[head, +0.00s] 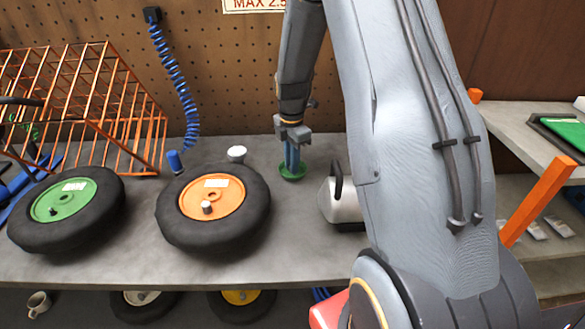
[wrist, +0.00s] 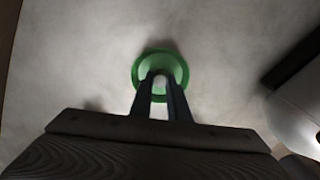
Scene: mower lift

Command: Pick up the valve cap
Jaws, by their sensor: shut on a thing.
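My gripper (head: 291,170) points straight down, its fingertips at a small green dish (head: 293,176) on the grey bench. In the wrist view the two dark fingers (wrist: 160,88) reach over the near rim into the green dish (wrist: 181,68). They are close together and shut on a small pale thing, the valve cap (wrist: 160,81), at the tips. The fingers hide most of the cap. I cannot tell whether it touches the dish floor. In the head view the cap is hidden.
A wheel with an orange hub (head: 230,193) and one with a green hub (head: 78,196) lie left on the bench. A white pot (head: 236,153) stands behind the orange-hub wheel. A silver rounded object (head: 342,203) with a dark handle is close right of the dish.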

